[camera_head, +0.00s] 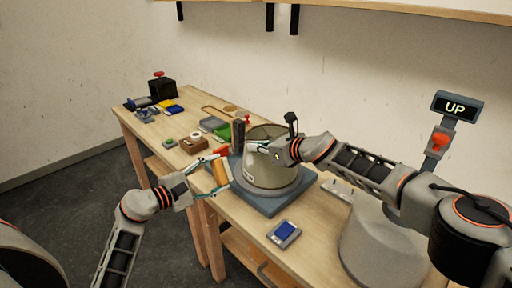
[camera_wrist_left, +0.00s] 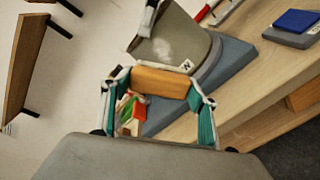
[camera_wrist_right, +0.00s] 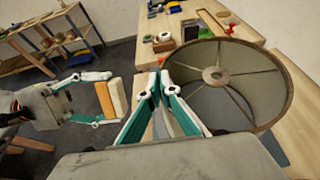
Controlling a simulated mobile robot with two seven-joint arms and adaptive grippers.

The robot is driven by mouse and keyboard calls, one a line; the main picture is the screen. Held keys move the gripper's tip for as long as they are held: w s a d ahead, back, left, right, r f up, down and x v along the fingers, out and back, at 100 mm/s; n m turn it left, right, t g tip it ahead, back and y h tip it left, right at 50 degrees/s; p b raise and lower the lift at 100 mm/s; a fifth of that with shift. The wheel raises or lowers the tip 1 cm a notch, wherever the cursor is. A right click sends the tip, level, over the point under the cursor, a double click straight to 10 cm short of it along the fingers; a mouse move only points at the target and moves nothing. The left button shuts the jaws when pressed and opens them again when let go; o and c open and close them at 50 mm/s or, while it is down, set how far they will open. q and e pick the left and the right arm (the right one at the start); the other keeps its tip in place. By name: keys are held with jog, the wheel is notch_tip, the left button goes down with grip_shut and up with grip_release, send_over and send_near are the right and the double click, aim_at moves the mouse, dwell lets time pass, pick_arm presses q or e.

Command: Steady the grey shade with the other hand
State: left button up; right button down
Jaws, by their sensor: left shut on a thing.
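The grey shade (camera_head: 270,172) stands upright on a blue-grey square base (camera_head: 268,203) on the bench, its open rim up. Its hollow inside and spokes show in the right wrist view (camera_wrist_right: 262,82). My right gripper (camera_head: 257,147) is at the shade's rim; in the right wrist view its fingertips (camera_wrist_right: 158,82) are close together beside the rim. I cannot tell whether they pinch it. My left gripper (camera_head: 211,178) is shut on an orange block with a pale edge (camera_wrist_left: 160,82), in front of the shade's side. The block is close to the shade; contact is unclear.
A blue pad on a grey tray (camera_head: 284,233) lies at the front. Red, green and brown items (camera_head: 193,145) crowd the bench behind the left gripper. An "UP" sign with a red switch (camera_head: 440,142) stands at right, beside a pale grey rounded form (camera_head: 375,250).

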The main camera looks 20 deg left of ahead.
aim_at(254, 165)
pick_arm(q)
jog(key=shift+w, duration=0.15)
jog(key=shift+m+g+h, duration=0.3)
jog(key=shift+m+h, duration=0.3)
jog(key=shift+h, duration=0.3)
jog(key=x, duration=0.3)
jog(key=a+x, duration=0.1)
jog(key=x, duration=0.1)
jog(key=shift+w+d+f, duration=0.15)
jog(key=shift+w, duration=0.45)
jog(key=shift+x, duration=1.25)
jog(key=shift+s+d, duration=0.5)
jog(key=shift+d, duration=0.35)
jog(key=shift+s+d, duration=0.55)
jog(key=shift+d, duration=0.35)
jog(key=shift+w, duration=0.15)
